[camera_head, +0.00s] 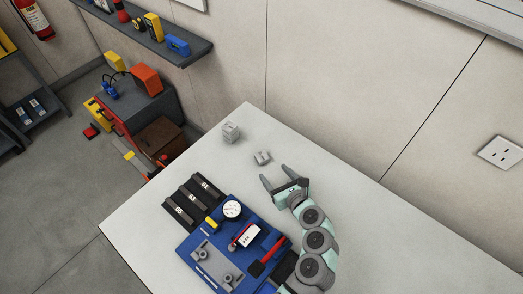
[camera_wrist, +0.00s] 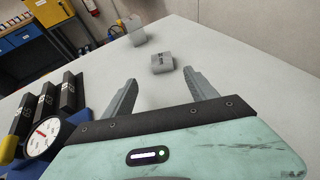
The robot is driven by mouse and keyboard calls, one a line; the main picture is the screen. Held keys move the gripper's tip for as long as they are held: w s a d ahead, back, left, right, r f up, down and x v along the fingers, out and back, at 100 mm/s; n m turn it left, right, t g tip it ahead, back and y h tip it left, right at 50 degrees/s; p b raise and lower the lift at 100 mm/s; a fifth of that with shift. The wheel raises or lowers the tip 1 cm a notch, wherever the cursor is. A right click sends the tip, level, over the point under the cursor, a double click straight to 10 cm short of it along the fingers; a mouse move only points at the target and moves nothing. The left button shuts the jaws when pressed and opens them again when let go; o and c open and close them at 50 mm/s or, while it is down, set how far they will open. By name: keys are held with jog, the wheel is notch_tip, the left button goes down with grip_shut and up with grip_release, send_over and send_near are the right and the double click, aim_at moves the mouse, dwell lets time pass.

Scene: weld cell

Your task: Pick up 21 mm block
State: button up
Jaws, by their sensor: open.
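Two small grey blocks stand on the white table (camera_head: 400,240). The nearer grey block (camera_head: 262,157) lies just beyond my gripper (camera_head: 274,173), and it also shows in the wrist view (camera_wrist: 162,63). The farther grey block (camera_head: 231,132) is nearer the table's back corner and looks taller; in the wrist view it stands up and to the left (camera_wrist: 135,32). I cannot read which is 21 mm. My gripper is open and empty, its fingers spread on either side of the nearer block's line in the wrist view (camera_wrist: 163,92), with a gap before the block.
A blue fixture (camera_head: 212,258) with a dial gauge (camera_head: 232,209) sits left of my arm. Black blocks with white labels (camera_head: 193,200) stand beside it. The wall rises behind the table. The table's right side is clear.

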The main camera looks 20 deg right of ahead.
aim_at(263, 159)
jog(key=x, duration=0.3)
jog(key=shift+w+a, duration=0.2)
jog(key=shift+d+b+x, duration=0.2)
jog(key=shift+x, duration=1.35)
jog(key=shift+d+b+x, duration=0.2)
jog(key=shift+d+x, duration=0.05)
jog(key=shift+x, duration=1.3)
jog(key=shift+w+r, duration=0.1)
jog(key=shift+r, duration=0.1)
jog(key=shift+c, duration=0.5)
grip_shut()
